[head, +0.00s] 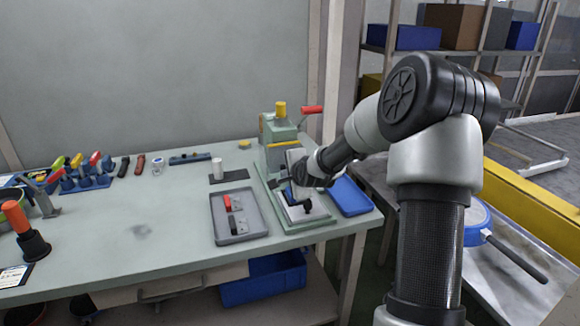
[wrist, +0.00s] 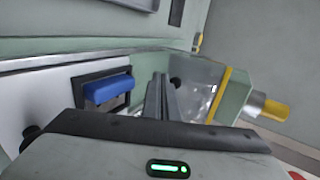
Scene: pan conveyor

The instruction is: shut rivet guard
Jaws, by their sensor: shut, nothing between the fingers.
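The green rivet press (head: 279,131) stands at the right end of the bench, with a yellow cap on top and a red lever at its side. In the wrist view a clear panel with a yellow edge strip (wrist: 220,95), which looks like the rivet guard, stands right of my fingers. Whether it is open or shut I cannot tell. My gripper (wrist: 160,92) is shut and empty, its fingertips beside the clear panel; contact is unclear. In the head view my gripper (head: 301,184) is over the press's base plate (head: 311,235), and its fingertips are hard to make out.
A blue block (wrist: 108,88) in a dark frame is left of my fingers. A grey tray (head: 240,238) with small parts lies left of the press, a blue tray (head: 350,197) to its right. A blue-rimmed pan (head: 476,222) is farther right. The bench's middle is mostly clear.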

